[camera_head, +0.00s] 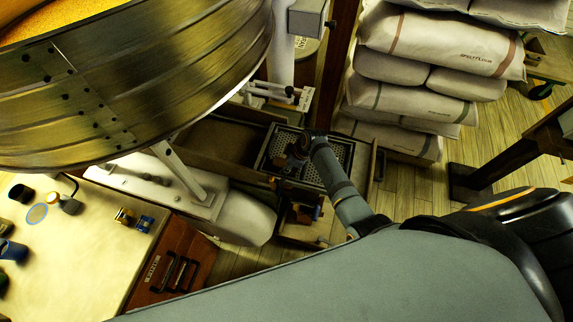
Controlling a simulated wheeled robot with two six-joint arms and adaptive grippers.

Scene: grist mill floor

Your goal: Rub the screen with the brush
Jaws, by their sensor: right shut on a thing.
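The screen (344,153) is a dark perforated metal plate in a frame, set in a wooden housing near the middle of the head camera view. My right arm reaches over it from the lower right. My right gripper (297,151) is over the left part of the screen, shut on a small brownish thing, seemingly the brush (293,161). The gripper and wrist hide most of the brush, and I cannot tell whether its bristles touch the screen. My left gripper is not in view.
A large round metal vessel (150,80) with yellow grain fills the upper left. Stacked flour sacks (440,45) stand behind the screen at right. A pale tabletop (85,250) with small items is at lower left. Wooden floor (415,185) shows right of the housing.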

